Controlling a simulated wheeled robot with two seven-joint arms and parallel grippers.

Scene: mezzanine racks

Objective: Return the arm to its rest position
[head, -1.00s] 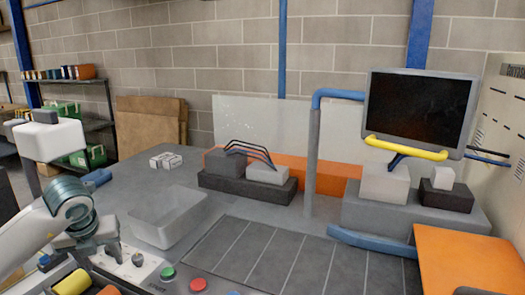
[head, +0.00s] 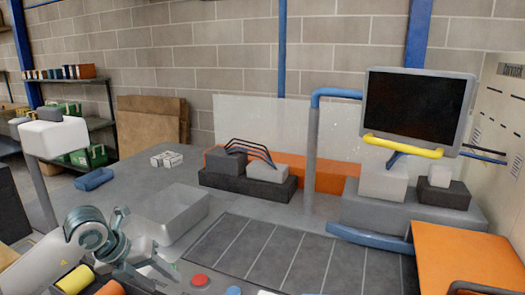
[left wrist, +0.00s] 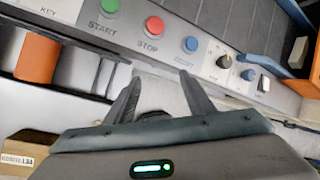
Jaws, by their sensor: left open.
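My left gripper (head: 160,262) is low at the left front of the workbench in the head view, by the button panel. In the left wrist view its two fingers (left wrist: 158,82) are spread apart with nothing held between them. Below them lies the panel with a green START button (left wrist: 109,6), a red STOP button (left wrist: 154,26) and a blue button (left wrist: 190,44). In the head view the red button (head: 200,281) shows right of the gripper. The green one is not clearly visible there. My right gripper is not in view.
A grey bin (head: 172,218) stands close behind the left gripper. A yellow cylinder (head: 75,281) and an orange cylinder (head: 110,289) lie at the front left. A blue object (head: 94,179) is on the bench. The slatted bed (head: 290,255) is bare. A monitor (head: 418,108) stands at right.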

